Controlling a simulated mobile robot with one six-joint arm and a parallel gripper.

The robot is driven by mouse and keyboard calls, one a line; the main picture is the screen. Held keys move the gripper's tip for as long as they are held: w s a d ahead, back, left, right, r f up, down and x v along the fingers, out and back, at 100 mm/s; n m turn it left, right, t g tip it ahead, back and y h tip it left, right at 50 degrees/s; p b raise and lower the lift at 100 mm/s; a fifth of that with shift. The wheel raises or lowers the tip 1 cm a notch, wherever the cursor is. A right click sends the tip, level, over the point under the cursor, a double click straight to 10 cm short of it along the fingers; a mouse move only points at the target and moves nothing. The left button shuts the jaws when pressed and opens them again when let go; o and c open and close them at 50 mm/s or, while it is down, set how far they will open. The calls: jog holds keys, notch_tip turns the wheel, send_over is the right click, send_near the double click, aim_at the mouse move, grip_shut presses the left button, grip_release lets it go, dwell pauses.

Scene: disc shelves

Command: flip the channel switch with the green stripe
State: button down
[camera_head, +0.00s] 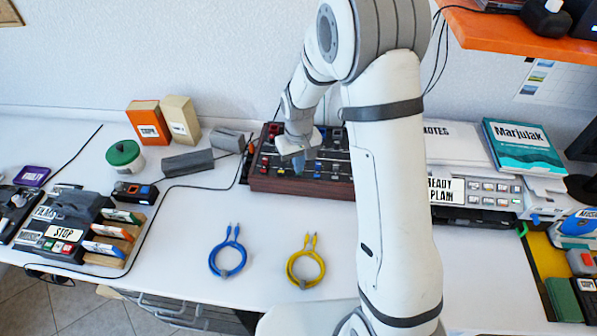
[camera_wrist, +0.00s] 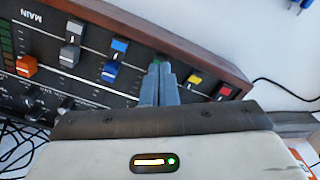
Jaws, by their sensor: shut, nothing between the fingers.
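The mixer (camera_wrist: 118,15) has a dark panel with a wooden edge and coloured channel switches. A small green part (camera_wrist: 161,59) shows right at my fingertips in the wrist view, between the blue switches and the yellow one; the fingers hide most of it. My gripper (camera_wrist: 158,72) is shut and empty, its fingertips at the green part; I cannot tell whether they touch it. In the head view my gripper (camera_head: 299,166) is over the mixer (camera_head: 300,186), and the green part cannot be made out there.
Beside it are a blue switch (camera_wrist: 119,45), a yellow switch (camera_wrist: 195,77) and a red switch (camera_wrist: 223,91). Blue (camera_head: 228,258) and yellow (camera_head: 304,268) cable coils lie in front of the mixer. A tape deck (camera_head: 65,222) stands left. The white table between is clear.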

jog(key=shift+f+b, duration=0.75)
jog(key=shift+f, duration=0.2)
dwell(0.9)
jog(key=shift+r, duration=0.1)
jog(key=shift+r+p, duration=2.2)
jog(key=shift+r, duration=1.25)
jog(key=shift+r, duration=0.1)
jog(key=s+d+r+m+t, duration=0.1)
jog(key=s+d+r+m, duration=0.1)
jog(key=s+d+r, duration=0.3)
jog(key=s+d+r+m+t, duration=0.1)
jog(key=s+d+r, duration=0.4)
jog(key=s+r, duration=0.8)
jog(key=s+t, duration=0.1)
jog(key=s, duration=0.4)
jog(key=shift+d+r+m, duration=0.2)
jog(key=shift+d+m, duration=0.2)
